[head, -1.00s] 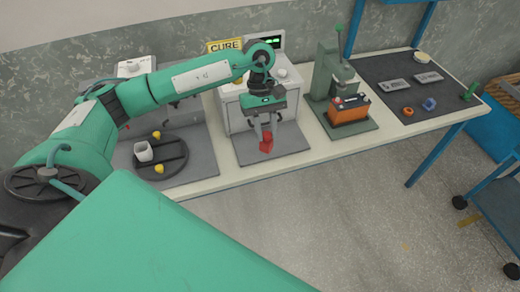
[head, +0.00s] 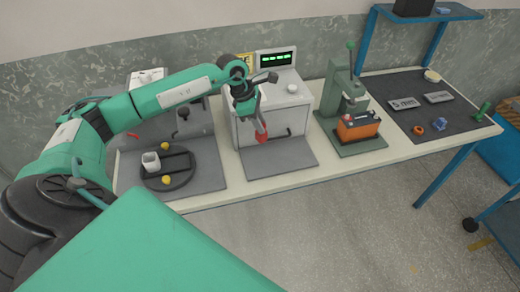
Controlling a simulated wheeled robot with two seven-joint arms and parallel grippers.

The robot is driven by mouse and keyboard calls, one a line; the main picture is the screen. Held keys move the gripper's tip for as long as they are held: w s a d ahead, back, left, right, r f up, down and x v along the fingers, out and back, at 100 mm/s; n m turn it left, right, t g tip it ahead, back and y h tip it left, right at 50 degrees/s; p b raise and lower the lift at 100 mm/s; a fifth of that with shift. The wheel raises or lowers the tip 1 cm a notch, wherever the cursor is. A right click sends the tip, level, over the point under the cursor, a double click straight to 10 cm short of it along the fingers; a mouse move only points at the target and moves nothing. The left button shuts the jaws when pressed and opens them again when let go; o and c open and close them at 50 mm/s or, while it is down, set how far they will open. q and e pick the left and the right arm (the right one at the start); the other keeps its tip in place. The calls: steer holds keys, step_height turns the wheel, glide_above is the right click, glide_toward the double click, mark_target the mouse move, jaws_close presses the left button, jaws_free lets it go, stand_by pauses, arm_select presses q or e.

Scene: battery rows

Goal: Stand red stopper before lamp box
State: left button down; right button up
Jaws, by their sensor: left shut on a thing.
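My left gripper (head: 260,128) is shut on the red stopper (head: 262,138). It holds the stopper in front of the white box with a green display (head: 275,58), which I take as the lamp box (head: 294,104). My right gripper is not in view.
Left stands a round dark tray (head: 168,183) with a white cup (head: 151,162) and yellow pieces. Right is a green press (head: 340,100) with an orange battery (head: 358,126). A dark mat (head: 450,118) with small parts lies farther right. The grey mat before the box is clear.

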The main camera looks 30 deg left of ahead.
mark_target(260, 142)
arm_select(q)
step_height(260, 142, down, 9)
steer(key=shift+r+p, duration=0.1)
steer(key=shift+p, duration=0.95)
step_height(260, 142, down, 3)
steer(key=shift+f+p, duration=0.15)
steer(key=shift+p, duration=0.4)
steer(key=shift+f, duration=0.35)
steer(key=shift+f, duration=0.1)
steer(key=shift+f, duration=0.15)
steer(key=c, duration=1.2)
jaws_free()
steer(key=shift+o, duration=0.2)
